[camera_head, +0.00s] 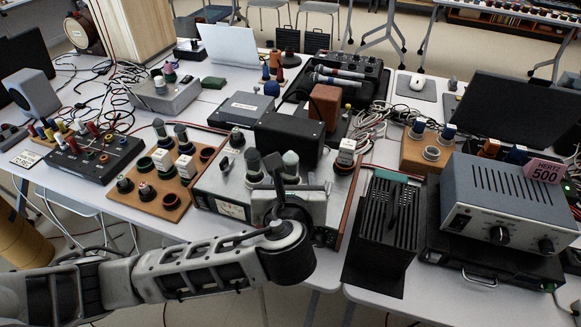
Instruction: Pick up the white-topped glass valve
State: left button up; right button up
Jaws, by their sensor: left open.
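My left gripper (275,172) reaches in from the lower left over the front of a grey metal amplifier (214,184). It is open, its dark fingers pointing away from me, with nothing visibly held. Just beyond it, a grey-topped valve (253,160) and a paler-topped valve (291,160) stand upright on the amplifier, on either side of the fingers. A white block-topped piece (347,150) stands farther right on the same unit. I cannot tell which of these is the white-topped glass valve, or whether the fingers touch any. My right gripper is not in view.
A black box (290,137) stands behind the valves. A black finned unit (385,225) is close on the right, with a grey power supply (510,200) beyond. A wooden board (150,205) with valves and sockets is at left. Cables and equipment crowd the table.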

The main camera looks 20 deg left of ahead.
aim_at(291, 163)
pick_arm(q)
jog(key=x, duration=1)
jog(key=shift+f, duration=0.15)
jog(key=c, duration=1.1)
